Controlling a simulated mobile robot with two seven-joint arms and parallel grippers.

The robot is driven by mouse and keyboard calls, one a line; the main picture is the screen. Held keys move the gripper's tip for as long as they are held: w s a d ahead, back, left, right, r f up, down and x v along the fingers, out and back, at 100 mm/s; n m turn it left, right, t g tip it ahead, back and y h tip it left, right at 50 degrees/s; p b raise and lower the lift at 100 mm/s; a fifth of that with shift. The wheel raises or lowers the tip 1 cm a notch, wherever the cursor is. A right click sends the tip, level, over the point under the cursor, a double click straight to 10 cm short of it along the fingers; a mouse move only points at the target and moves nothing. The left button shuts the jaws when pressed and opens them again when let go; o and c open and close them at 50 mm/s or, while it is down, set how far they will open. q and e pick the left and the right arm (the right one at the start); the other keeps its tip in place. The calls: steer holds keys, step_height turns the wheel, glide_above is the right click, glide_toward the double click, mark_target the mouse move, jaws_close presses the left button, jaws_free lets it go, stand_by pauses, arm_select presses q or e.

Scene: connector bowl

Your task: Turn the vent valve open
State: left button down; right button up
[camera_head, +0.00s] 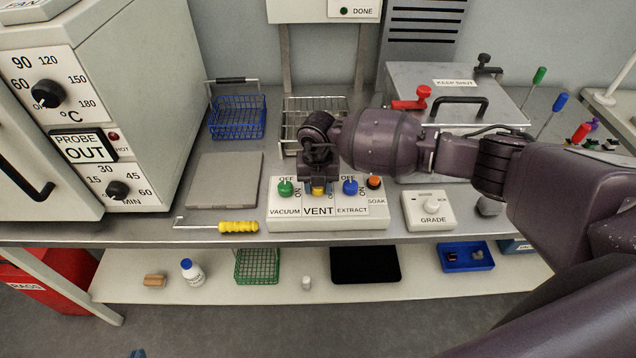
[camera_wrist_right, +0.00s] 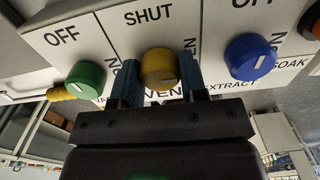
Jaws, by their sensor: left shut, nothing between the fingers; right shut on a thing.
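The yellow vent valve knob (camera_wrist_right: 159,68) sits on the white control panel (camera_head: 330,222), above the VENT label (camera_head: 318,211). In the head view the gripper hides most of the knob. Only a blue tip of my left gripper (camera_head: 138,354) shows at the bottom edge, away from the bench.
The green vacuum knob (camera_head: 286,188) and blue extract knob (camera_head: 350,187) stand close on either side. An orange soak button (camera_head: 374,182) is further right. The grade dial box (camera_head: 428,210) and a yellow-handled hook tool (camera_head: 238,227) flank the panel.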

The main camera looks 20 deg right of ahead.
steer(key=o, duration=0.9)
steer(key=shift+r, duration=0.1)
step_height(320, 180, up, 11)
steer(key=shift+f, duration=0.15)
stand_by(0.5)
